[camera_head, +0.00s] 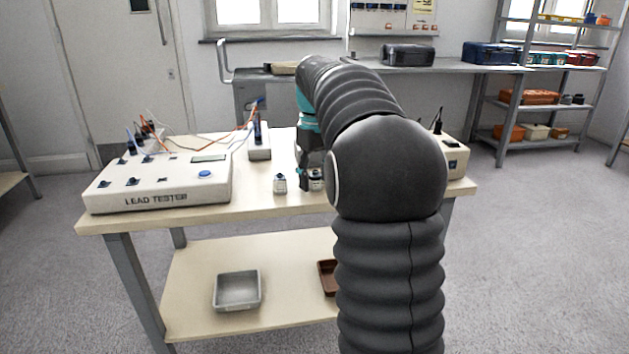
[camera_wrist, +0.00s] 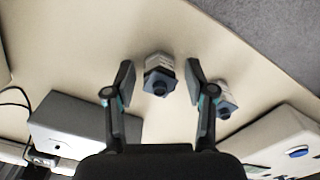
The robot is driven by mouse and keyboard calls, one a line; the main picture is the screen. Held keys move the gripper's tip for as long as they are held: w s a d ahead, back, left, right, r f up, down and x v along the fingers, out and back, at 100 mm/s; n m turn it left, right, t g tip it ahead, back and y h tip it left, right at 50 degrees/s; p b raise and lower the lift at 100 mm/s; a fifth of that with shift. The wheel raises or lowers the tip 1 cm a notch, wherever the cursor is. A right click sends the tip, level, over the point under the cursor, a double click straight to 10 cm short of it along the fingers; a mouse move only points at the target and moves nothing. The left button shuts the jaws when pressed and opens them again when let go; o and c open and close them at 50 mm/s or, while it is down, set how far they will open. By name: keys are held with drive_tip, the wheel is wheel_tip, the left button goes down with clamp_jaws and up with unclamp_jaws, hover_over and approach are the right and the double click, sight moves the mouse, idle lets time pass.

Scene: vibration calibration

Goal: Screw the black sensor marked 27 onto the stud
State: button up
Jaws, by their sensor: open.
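My gripper (camera_wrist: 159,78) is open in the wrist view, its two dark fingers apart. A small pale piece with a dark blue-black hexagonal top (camera_wrist: 159,78) stands on the bench between and below the fingertips; I cannot tell whether they touch it. A similar piece (camera_wrist: 223,100) stands just outside the right finger. In the head view one such piece (camera_head: 280,183) stands clear on the bench, and another (camera_head: 316,180) is partly hidden by my arm. No mark 27 is legible, so I cannot tell which sensor is which. I cannot make out the stud.
A lead tester (camera_head: 160,188) with cables fills the bench's left side. A narrow pale block (camera_head: 260,153) stands behind the small pieces. A beige box (camera_head: 456,160) stands at the right. A grey tray (camera_head: 237,290) lies on the lower shelf. The bench front (camera_head: 262,208) is clear.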

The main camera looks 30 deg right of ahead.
sight(315, 175)
clamp_jaws()
drive_tip(key=shift+r+p, duration=1.9)
drive_tip(key=shift+r, duration=0.65)
